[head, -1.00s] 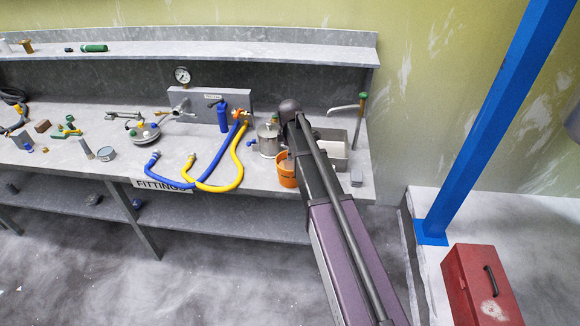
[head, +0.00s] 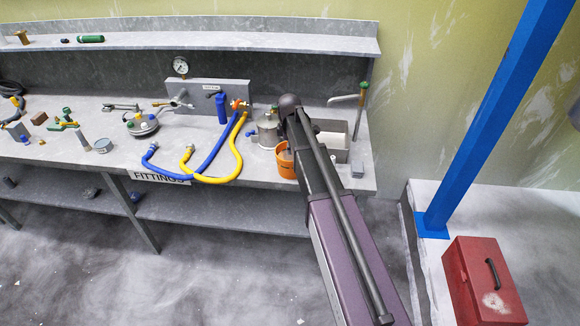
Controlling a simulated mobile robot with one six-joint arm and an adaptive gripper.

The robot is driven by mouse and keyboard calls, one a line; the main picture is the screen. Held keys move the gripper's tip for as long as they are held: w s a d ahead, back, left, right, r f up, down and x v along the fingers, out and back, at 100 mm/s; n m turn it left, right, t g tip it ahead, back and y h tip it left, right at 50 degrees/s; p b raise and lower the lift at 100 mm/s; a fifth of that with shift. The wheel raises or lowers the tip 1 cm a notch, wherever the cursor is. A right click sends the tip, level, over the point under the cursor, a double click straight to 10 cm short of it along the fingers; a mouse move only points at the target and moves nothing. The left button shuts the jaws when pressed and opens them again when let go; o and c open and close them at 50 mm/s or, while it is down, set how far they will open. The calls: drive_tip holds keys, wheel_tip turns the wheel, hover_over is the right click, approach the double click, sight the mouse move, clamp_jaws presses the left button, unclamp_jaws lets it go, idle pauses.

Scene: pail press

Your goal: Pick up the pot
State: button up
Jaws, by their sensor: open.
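A silver metal pot (head: 267,131) with a lid stands upright on the grey workbench (head: 227,147), left of the end of my arm that shows. A small blue fitting shows at its left side. An orange pail (head: 284,164) stands in front of the pot, near the bench's front edge, partly hidden by my arm. My arm reaches up across the right part of the picture to a dark rounded joint just right of the pot. My gripper is not in view; whatever lies beyond that joint is hidden.
Blue and yellow hoses (head: 222,165) lie left of the pail. A sink (head: 334,140) with a tap (head: 346,98) is right of the arm. A blue post (head: 485,125) and a red toolbox (head: 484,280) stand at the right. A shelf (head: 230,41) runs above the bench.

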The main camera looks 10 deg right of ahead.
drive_tip(key=b, duration=0.5)
hover_over(289, 170)
drive_tip(key=s, duration=0.1)
drive_tip(key=shift+f, duration=2.75)
drive_tip(key=shift+w+f+b, duration=0.25)
drive_tip(key=shift+f+b, duration=1.05)
drive_tip(key=shift+w+f+b, duration=0.2)
drive_tip(key=shift+f+b, duration=1.1)
clamp_jaws()
